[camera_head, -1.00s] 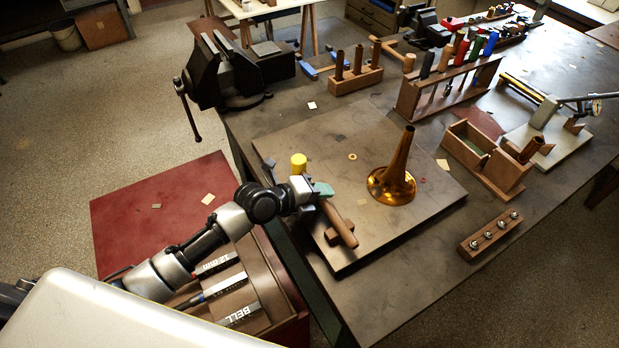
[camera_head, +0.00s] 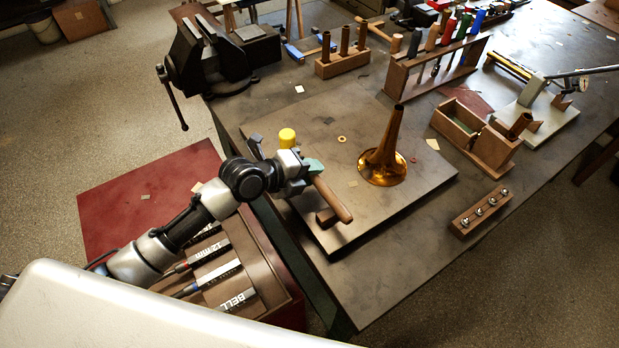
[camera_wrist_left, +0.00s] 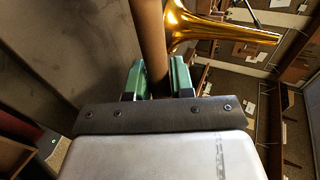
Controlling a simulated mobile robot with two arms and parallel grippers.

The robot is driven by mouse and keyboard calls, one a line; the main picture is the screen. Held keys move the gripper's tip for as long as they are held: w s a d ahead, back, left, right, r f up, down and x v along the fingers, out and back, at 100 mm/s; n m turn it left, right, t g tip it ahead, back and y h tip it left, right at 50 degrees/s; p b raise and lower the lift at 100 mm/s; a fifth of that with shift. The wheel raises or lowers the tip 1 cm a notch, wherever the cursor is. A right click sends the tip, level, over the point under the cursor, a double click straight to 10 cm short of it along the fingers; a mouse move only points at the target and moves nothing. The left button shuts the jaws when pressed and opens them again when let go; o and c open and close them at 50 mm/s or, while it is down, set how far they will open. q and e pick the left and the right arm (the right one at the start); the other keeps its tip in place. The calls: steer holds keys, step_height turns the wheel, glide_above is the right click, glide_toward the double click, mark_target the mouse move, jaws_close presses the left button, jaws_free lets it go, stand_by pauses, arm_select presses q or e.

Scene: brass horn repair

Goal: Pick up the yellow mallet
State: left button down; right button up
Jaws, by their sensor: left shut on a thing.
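The yellow mallet shows its yellow head (camera_head: 287,138) and brown wooden handle (camera_head: 332,198) over the left part of the board in the head view. My left gripper (camera_head: 313,168), with green finger pads, is shut around the handle near the head. In the left wrist view the handle (camera_wrist_left: 150,40) runs between the two green pads (camera_wrist_left: 158,78). A small wooden block (camera_head: 327,217) stands on the board beside the handle's lower end and is partly hidden by it. The handle appears slightly above the block. My right gripper is not in view.
A brass horn bell (camera_head: 383,168) stands on the board (camera_head: 420,185) to the right of the mallet. A vise (camera_head: 205,60) is at the table's back left. A red drawer case (camera_head: 285,290) with labelled tools lies below my left arm. The board's front part is clear.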

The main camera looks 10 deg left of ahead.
arm_select(q)
steer(key=shift+d+r+b, duration=1.2)
steer(key=shift+d+r, duration=2.9)
steer(key=shift+d, duration=1.75)
steer(key=s+a+n+t+y, duration=0.2)
steer(key=a+n+y, duration=0.2)
steer(key=a, duration=0.6)
steer(key=s+a+n+t+y, duration=0.2)
steer(key=a+n+y, duration=0.3)
steer(key=a, duration=0.5)
steer(key=shift+s+a+f, duration=0.15)
steer(key=shift+s+f, duration=0.3)
steer(key=shift+s, duration=0.3)
